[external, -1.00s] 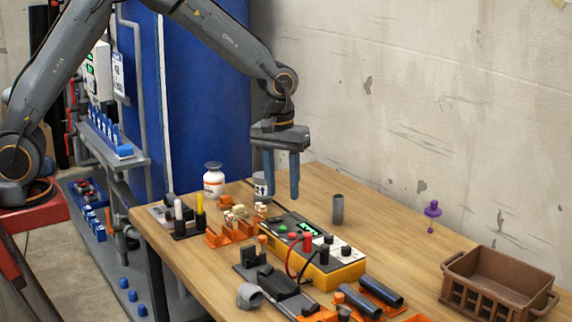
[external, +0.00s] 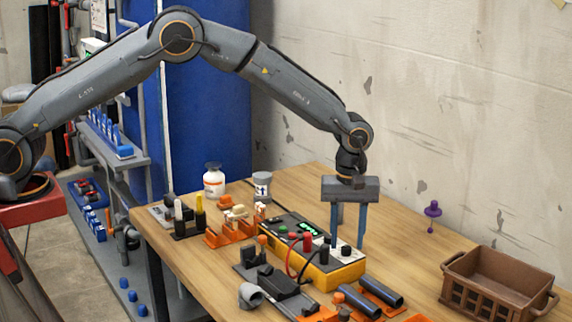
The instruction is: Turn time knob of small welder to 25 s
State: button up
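The small welder (external: 322,276) is a yellow and black box on the wooden table, with a lit green display (external: 308,235) and red and black plugs on top. Small black knobs sit on its pale right-hand panel; one knob (external: 346,250) shows between my fingers. My gripper (external: 347,247) points straight down over that panel with its two blue fingers apart. The fingertips are at or just above the panel, one on each side of the knob; I cannot tell whether they touch it. The knob's setting and the display digits are too small to read.
A brown crate (external: 500,284) stands at the right. Dark pipes (external: 380,291) in orange holders and a grey elbow (external: 250,295) lie in front of the welder.

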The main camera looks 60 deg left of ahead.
jog(key=shift+f, duration=0.75)
grip_shut()
